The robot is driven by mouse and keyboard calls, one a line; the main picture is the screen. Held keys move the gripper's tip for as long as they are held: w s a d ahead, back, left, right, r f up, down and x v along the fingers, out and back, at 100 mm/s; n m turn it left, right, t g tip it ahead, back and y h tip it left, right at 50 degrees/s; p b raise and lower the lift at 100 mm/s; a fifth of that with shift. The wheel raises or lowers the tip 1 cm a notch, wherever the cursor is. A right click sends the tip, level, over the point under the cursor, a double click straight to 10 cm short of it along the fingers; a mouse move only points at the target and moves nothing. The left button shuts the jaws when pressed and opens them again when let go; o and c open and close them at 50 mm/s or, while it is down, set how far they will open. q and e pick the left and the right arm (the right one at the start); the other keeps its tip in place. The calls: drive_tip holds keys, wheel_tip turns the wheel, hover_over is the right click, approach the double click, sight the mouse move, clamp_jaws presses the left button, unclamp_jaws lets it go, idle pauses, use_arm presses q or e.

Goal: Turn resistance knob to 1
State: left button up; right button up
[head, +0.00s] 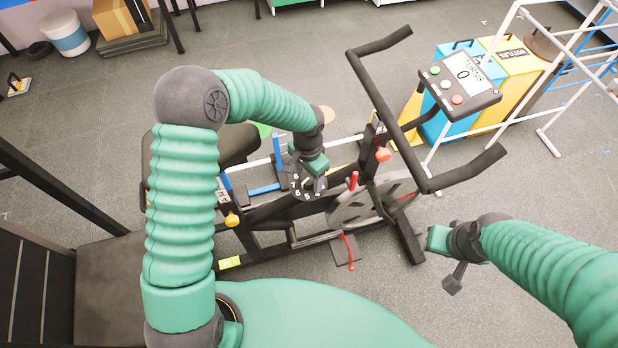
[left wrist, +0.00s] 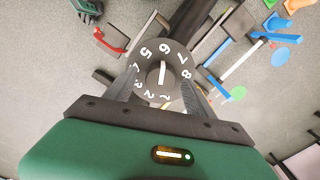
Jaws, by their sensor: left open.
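The resistance knob (left wrist: 162,72) is a round black dial with white numbers on the exercise bike. In the left wrist view its white pointer mark points up, close to the 6; the 1 is at the bottom. The dial (head: 298,184) also shows in the head view, partly covered by my left gripper (head: 312,178). In the left wrist view my left gripper (left wrist: 163,82) is open, with one finger on each side of the dial. I cannot tell whether the fingers touch it. My right gripper (head: 448,262) hangs right of the bike, away from the knob; its jaw state is unclear.
The bike's black handlebars (head: 428,182) and its display (head: 463,84), reading 0, stand right of the dial. A red lever (head: 353,181) is close by on the frame. A white rack (head: 480,125) and yellow and blue boxes (head: 500,70) are at the upper right.

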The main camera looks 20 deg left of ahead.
use_arm(q)
drive_tip(key=shift+a+f, duration=0.3)
drive_tip(key=shift+f, duration=0.05)
drive_tip(key=shift+d+r, duration=0.1)
drive_tip(key=shift+d, duration=0.25)
drive_tip(key=c, duration=0.6)
drive_tip(key=shift+a, duration=0.15)
drive_tip(key=c, duration=0.8)
drive_tip(key=shift+o, duration=0.2)
use_arm(e)
drive_tip(key=shift+a, duration=0.15)
